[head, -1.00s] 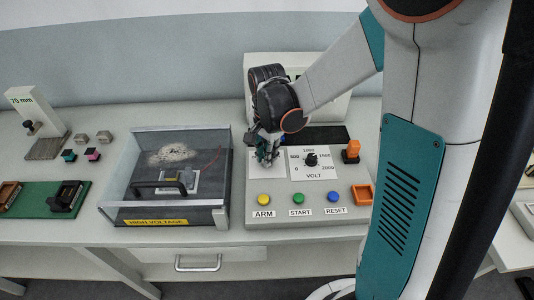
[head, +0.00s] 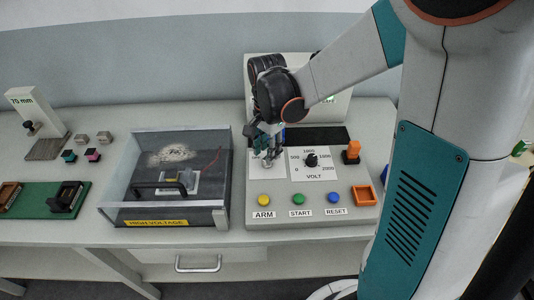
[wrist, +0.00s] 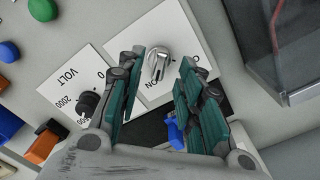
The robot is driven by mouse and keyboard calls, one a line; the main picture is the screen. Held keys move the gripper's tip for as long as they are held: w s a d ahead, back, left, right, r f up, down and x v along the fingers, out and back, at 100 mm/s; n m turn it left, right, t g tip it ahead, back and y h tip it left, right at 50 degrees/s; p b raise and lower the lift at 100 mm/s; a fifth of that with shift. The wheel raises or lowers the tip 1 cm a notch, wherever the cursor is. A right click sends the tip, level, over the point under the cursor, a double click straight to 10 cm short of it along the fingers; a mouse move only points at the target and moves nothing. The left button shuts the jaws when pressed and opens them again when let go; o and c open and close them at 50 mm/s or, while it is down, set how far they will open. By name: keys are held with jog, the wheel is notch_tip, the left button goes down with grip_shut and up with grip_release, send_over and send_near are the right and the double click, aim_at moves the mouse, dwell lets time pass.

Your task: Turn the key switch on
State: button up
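The silver key switch (wrist: 158,62) stands on a white plate (wrist: 181,38) with partly hidden lettering, an "ON" mark among it. My gripper (wrist: 162,62) is open, with one finger on each side of the key switch in the wrist view. Gaps show between the switch and both fingertips. In the head view my gripper (head: 268,158) is low over the white plate at the left of the control panel (head: 345,213) and hides most of the switch. A blue piece (wrist: 174,134) shows between the fingers; what it belongs to is unclear.
The VOLT dial (head: 311,160) is right of the switch. Yellow ARM (head: 264,200), green START (head: 298,199) and blue RESET (head: 333,198) buttons line the front. An orange part (head: 352,151) stands at the right. A transparent high-voltage box (head: 120,185) stands close on the left.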

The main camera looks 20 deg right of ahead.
notch_tip(320, 180, up, 10)
jog(key=shift+f, duration=0.25)
dwell(0.4)
jog(key=s+r+n+t, duration=0.4)
jog(key=s+n+t, duration=0.3)
jog(key=s+n, duration=0.5)
jog(key=shift+s+n, duration=0.4)
jog(key=shift+s, duration=1.1)
dwell(0.6)
